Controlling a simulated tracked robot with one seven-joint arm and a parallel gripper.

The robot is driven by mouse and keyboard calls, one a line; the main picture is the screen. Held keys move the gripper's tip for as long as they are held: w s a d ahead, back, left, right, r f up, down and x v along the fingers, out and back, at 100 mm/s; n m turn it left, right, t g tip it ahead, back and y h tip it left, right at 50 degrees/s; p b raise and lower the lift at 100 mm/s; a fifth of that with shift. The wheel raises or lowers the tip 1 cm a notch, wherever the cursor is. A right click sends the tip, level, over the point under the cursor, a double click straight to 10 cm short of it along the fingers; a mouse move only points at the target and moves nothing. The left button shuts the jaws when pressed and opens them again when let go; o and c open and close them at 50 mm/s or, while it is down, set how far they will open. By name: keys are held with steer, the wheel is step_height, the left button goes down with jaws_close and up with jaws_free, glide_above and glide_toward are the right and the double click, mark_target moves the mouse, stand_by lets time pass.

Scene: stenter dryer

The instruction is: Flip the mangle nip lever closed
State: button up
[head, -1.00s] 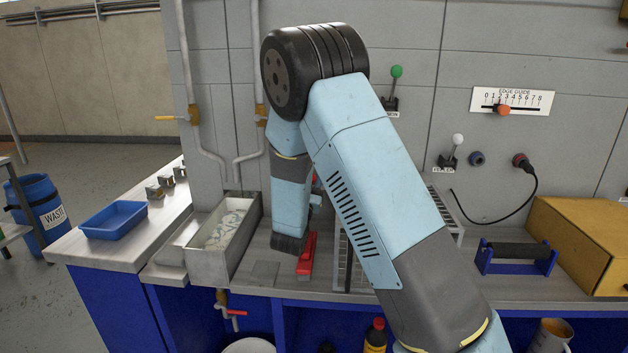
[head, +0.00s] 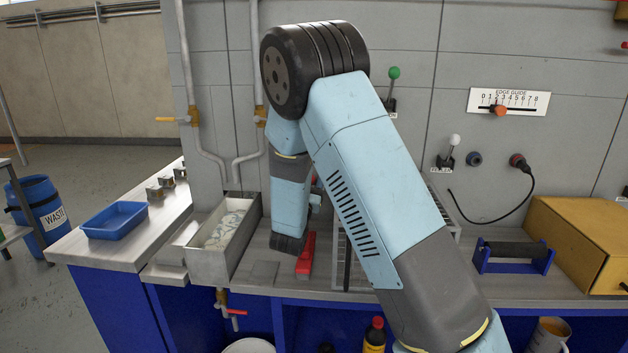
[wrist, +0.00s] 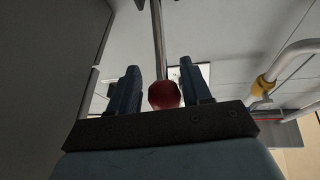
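A lever with a red knob (wrist: 164,95) on a metal rod (wrist: 158,40) shows in the wrist view; it is likely the mangle nip lever, though no label on it is readable. My gripper (wrist: 160,65) is open, with one dark finger on each side of the knob. A narrow gap shows at the left finger; I cannot tell whether the right finger touches. In the head view my arm hides the gripper and this lever.
Levers with a green knob (head: 393,73) and a white knob (head: 454,140) stand on the grey wall panel. A trough (head: 222,240), a red object (head: 306,256), a roller on a blue stand (head: 515,257) and a yellow box (head: 575,245) are on the bench.

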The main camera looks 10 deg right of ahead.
steer(key=shift+o, duration=0.5)
steer(key=shift+w+f, duration=0.2)
steer(key=shift+w, duration=0.05)
steer(key=shift+f, duration=0.1)
steer(key=shift+s+a+f, duration=0.1)
steer(key=shift+s+a, duration=0.05)
steer(key=shift+s, duration=0.05)
steer(key=v, duration=1.3)
steer(key=shift+s, duration=0.15)
